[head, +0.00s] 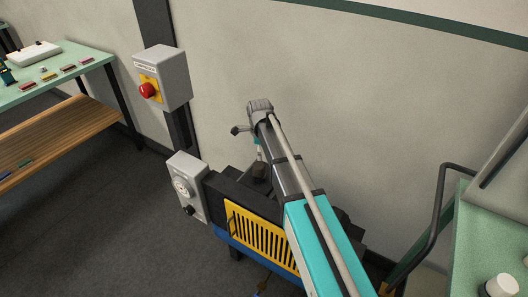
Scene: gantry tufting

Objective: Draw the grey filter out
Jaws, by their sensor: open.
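I cannot make out a grey filter in the head view. A low machine with a yellow slotted panel (262,241) in a black surround stands below the middle, on a blue base. If a filter sits behind the panel, it is hidden. A long teal and dark grey body (309,232) with a pale grey tube along it slants over the machine and covers part of it.
A grey control box (175,77) with a red button is on a dark post. A grey dial box (187,188) sits beside the machine. A green-topped bench (65,60) stands left, and a green surface (490,248) lies right. The left floor is clear.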

